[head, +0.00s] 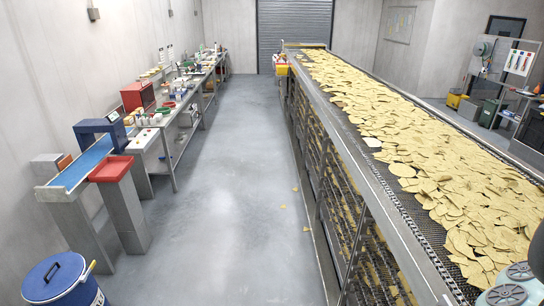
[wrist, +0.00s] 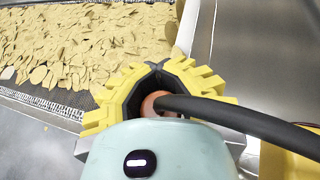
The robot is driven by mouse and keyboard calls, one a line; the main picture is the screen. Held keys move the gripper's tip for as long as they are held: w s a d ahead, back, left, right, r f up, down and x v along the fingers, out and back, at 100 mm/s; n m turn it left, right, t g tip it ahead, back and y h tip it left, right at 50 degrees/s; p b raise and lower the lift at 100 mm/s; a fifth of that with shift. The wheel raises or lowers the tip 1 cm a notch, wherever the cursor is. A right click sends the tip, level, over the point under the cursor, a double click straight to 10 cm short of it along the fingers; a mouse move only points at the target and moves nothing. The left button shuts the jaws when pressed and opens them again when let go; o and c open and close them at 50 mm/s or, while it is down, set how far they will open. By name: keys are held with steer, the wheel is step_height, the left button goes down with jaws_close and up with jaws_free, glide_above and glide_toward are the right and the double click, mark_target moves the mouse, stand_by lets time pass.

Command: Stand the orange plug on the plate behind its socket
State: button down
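The orange plug (wrist: 150,104) shows in the wrist view between the yellow, black-lined fingers of my gripper (wrist: 156,66). The fingers curve in around it and their tips meet at the far side, so my gripper is shut on it. A thick black cable (wrist: 235,112) runs from the plug to the right edge. The cable and my pale green gripper body hide much of the plug. I cannot make out the socket or the plate behind it in either view. My gripper and the plug are not seen in the head view.
A long conveyor (head: 345,150) of tan chips fills the head view's right side; chips (wrist: 80,45) also show in the wrist view. A yellow-orange surface (wrist: 285,160) lies at the wrist view's lower right. Benches (head: 180,120) and a blue bin (head: 60,280) stand left; the aisle is open.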

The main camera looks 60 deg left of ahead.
steer(key=d+r+m+h+p, duration=0.1)
steer(key=d+r+h+p, duration=0.1)
steer(key=d+r, duration=0.5)
steer(key=s+d+f, duration=0.2)
steer(key=s+d, duration=1.1)
steer(key=d, duration=0.3)
steer(key=shift+g, duration=0.3)
steer(key=f+b, duration=0.1)
steer(key=f, duration=0.1)
steer(key=f+b, duration=0.1)
steer(key=f, duration=0.1)
steer(key=f+b, duration=0.1)
steer(key=f, duration=0.2)
steer(key=shift+s+f+b, duration=0.1)
steer(key=shift+s+b, duration=0.25)
steer(key=shift+b, duration=0.05)
step_height(320, 180, down, 4)
steer(key=b, duration=0.3)
steer(key=shift+d+f+b, duration=0.1)
steer(key=shift+b, duration=0.2)
steer(key=shift+s+m, duration=0.15)
steer(key=shift+m, duration=0.15)
steer(key=shift+r, duration=0.2)
steer(key=shift+f, duration=0.1)
